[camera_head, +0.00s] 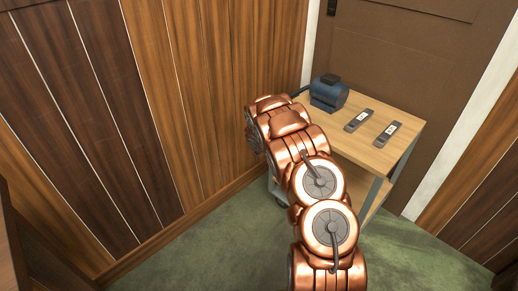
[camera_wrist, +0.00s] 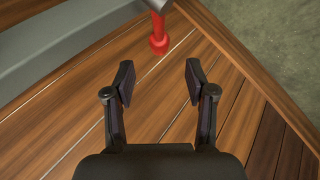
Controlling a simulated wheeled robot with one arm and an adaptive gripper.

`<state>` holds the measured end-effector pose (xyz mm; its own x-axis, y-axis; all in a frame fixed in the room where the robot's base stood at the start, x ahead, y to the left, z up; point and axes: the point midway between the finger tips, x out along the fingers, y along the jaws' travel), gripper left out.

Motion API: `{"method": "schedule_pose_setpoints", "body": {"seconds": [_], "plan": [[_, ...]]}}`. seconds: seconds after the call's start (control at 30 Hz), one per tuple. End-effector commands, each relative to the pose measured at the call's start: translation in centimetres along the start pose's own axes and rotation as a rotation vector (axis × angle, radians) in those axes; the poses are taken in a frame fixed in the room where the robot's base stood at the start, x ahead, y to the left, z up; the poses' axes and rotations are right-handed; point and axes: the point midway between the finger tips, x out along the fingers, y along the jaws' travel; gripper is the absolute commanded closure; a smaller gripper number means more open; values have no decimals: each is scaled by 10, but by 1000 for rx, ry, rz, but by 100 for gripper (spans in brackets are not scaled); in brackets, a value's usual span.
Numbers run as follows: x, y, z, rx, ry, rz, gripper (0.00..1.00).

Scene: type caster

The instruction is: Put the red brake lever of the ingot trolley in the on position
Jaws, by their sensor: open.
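The red brake lever (camera_wrist: 158,38) shows at the top of the wrist view, with a round knob at its near end. Its upper part meets the grey frame of the trolley (camera_wrist: 60,52). My gripper (camera_wrist: 159,80) is open and empty, its two fingers spread below the knob in the picture. The knob lies beyond the fingertips, roughly in line with the gap, and does not touch them. In the head view the trolley (camera_head: 400,113) has a wooden top and stands partly behind my arm. The lever is not visible there, and my fingers cannot be made out.
A blue motor-like object (camera_head: 328,94) and two small grey and black pieces (camera_head: 358,121) (camera_head: 387,134) lie on the trolley top. A wood-panelled wall (camera_head: 190,90) is close on the left, and a brown door (camera_head: 400,60) is behind. Green carpet (camera_head: 210,245) is clear in front.

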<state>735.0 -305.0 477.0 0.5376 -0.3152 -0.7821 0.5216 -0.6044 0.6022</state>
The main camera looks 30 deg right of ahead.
Motion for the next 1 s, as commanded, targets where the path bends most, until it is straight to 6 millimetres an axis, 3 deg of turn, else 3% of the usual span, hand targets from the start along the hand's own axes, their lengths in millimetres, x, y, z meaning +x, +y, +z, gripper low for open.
{"method": "schedule_pose_setpoints", "body": {"seconds": [0.3, 1.0], "plan": [[-21, 0, 0, 0, 0, 0, 44], [-23, 0, -1, 0, 1, 0, 44]]}}
